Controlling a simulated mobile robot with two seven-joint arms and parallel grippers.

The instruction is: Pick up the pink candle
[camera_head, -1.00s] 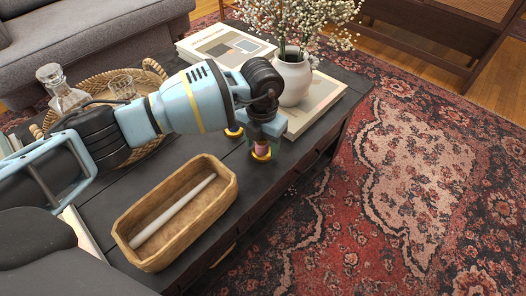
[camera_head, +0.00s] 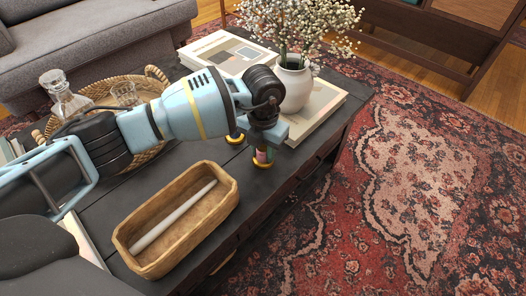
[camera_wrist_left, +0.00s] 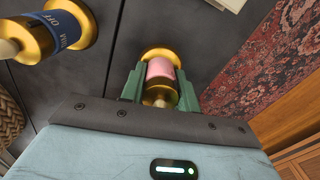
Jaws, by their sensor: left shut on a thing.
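The pink candle (camera_wrist_left: 160,69) is a short pink band between gold ends, seen in the left wrist view between the green fingers of my left gripper (camera_wrist_left: 160,88). The fingers are shut on it from both sides. In the head view the pink candle (camera_head: 262,157) shows only partly below my left gripper (camera_head: 263,152), near the table's right edge. The gripper hides most of it. I cannot tell whether its base is on the table or just above it. My right gripper is not in view.
A blue-banded gold candle (camera_wrist_left: 62,30) stands beside the pink one. A wooden tray (camera_head: 228,188) holding a white taper is on the dark table (camera_head: 110,205). A white vase (camera_head: 293,88) with flowers stands on books behind. A wicker tray (camera_head: 157,77) holds glassware.

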